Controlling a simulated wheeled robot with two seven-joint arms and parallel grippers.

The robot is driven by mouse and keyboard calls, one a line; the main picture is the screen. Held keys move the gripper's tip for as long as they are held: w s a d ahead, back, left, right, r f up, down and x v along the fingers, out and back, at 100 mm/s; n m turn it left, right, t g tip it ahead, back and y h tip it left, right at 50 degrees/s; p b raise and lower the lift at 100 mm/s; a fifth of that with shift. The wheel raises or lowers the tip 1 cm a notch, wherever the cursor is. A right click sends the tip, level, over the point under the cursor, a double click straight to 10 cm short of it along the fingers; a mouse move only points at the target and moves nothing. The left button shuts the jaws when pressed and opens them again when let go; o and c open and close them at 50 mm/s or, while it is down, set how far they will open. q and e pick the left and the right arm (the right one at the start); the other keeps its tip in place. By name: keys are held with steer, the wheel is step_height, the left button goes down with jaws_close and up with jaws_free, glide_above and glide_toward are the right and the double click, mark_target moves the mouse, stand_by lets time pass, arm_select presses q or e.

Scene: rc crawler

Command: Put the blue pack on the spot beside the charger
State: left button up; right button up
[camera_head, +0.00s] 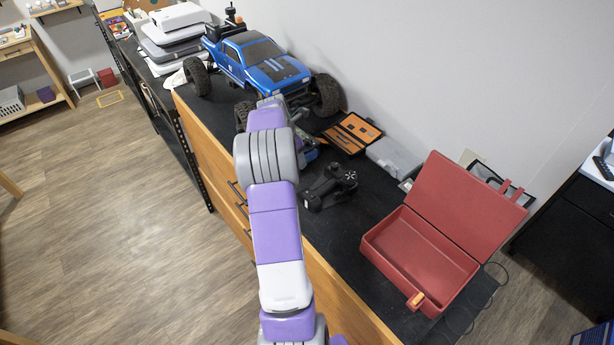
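A single purple and grey arm (275,220) of mine, which I take for the left, rises from the bottom middle over the black bench top. Its gripper is mostly hidden behind the wrist, near the front of the blue truck, so its fingers cannot be read. A small blue patch (311,155) shows just right of the wrist; I cannot tell if it is the blue pack or if it is held. A grey box (392,157) lies by the wall, possibly the charger. No marked spot is clear. My other gripper is not in view.
A blue truck (262,62) with big black tyres stands behind the wrist. An orange-lined tool case (352,132) lies open by the wall. A black handheld device (331,187) and an open, empty red case (420,248) are nearer. Some bare bench (345,232) lies between them.

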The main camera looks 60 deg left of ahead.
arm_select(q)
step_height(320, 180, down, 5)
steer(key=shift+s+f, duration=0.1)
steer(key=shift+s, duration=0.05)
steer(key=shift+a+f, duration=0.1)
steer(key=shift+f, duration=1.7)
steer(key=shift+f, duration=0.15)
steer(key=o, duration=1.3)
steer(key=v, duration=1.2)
